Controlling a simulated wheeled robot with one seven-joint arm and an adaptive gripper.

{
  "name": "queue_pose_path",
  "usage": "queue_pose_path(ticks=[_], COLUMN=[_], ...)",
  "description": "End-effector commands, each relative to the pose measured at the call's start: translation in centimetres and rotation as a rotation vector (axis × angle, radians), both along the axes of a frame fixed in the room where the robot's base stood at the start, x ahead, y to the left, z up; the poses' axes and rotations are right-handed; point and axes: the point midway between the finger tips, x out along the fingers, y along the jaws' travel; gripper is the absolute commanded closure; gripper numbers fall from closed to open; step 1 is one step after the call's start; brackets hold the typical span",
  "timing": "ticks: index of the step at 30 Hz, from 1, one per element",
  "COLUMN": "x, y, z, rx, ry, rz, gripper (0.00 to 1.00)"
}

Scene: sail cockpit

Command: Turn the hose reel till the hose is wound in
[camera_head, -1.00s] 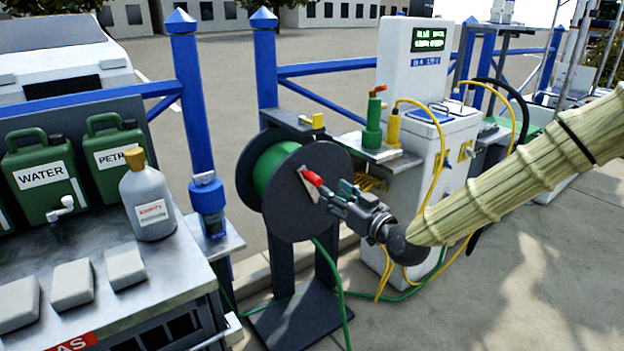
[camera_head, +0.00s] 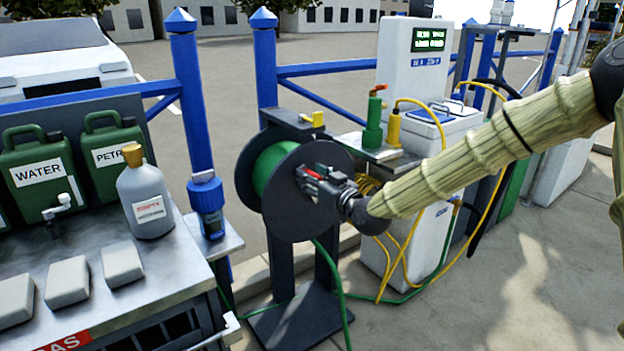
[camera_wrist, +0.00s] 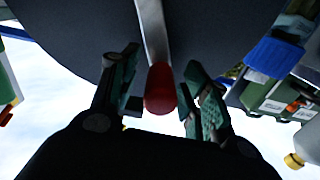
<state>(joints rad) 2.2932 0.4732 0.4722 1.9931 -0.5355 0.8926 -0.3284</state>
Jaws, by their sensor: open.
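The hose reel (camera_head: 290,215) has dark round side plates with green hose (camera_head: 268,168) wound between them, on a dark stand. A loose length of green hose (camera_head: 338,285) hangs from it to the ground. In the wrist view, the reel's crank handle, a red knob (camera_wrist: 160,88) on a pale arm (camera_wrist: 152,30), lies between the two fingers. My gripper (camera_wrist: 160,90) is open around the knob, with a gap visible on each side. In the head view, my gripper (camera_head: 318,178) is in front of the reel's near plate and partly hides the red knob (camera_head: 312,173).
A yellow piece (camera_head: 318,119) sits on top of the reel stand. A white service post (camera_head: 415,150) with yellow hoses stands right of the reel. A metal bench with a grey bottle (camera_head: 147,200) and green cans is at left. Blue railing runs behind.

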Motion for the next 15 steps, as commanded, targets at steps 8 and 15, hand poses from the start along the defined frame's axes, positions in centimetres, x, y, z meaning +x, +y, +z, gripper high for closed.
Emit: queue_pose_path(ticks=[8,15], x=[0.19,0.16], y=[0.1,0.09], z=[-0.01,-0.01], rx=[0.001,0.0], ry=[0.0,0.001], rz=[0.0,0.0], gripper=[0.54,0.9])
